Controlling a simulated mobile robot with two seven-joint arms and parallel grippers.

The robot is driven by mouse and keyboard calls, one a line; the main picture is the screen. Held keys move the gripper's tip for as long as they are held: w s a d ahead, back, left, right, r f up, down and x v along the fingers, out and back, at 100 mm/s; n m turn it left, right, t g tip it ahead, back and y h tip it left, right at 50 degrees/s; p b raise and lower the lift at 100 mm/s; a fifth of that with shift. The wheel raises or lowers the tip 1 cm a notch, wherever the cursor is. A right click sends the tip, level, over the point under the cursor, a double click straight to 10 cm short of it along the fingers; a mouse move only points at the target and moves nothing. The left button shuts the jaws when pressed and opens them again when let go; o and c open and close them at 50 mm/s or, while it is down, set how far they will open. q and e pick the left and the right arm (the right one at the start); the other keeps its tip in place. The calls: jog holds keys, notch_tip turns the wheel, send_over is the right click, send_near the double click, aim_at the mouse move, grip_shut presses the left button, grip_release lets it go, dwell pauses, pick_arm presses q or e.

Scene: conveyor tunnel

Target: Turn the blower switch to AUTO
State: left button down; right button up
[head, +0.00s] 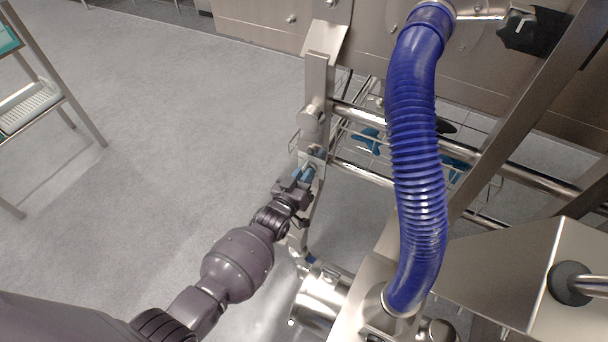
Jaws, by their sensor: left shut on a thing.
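The small blower switch (313,152) sits on the metal upright of the conveyor frame, left of the blue hose. My left gripper (305,173) reaches it from the lower left and is shut on it. The fingers and the small size hide most of the switch, so its setting cannot be read. My right gripper is not in view.
A ribbed blue hose (415,165) runs down just right of the left gripper. Steel rails and a wire basket (365,135) with blue items lie behind it. A black knob (520,32) is at upper right. The grey floor (170,130) at left is clear.

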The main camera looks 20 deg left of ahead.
pick_arm(q)
jog(key=shift+m, duration=1.3)
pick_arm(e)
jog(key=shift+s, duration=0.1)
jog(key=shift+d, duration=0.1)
pick_arm(q)
jog(key=c, duration=1.1)
grip_release()
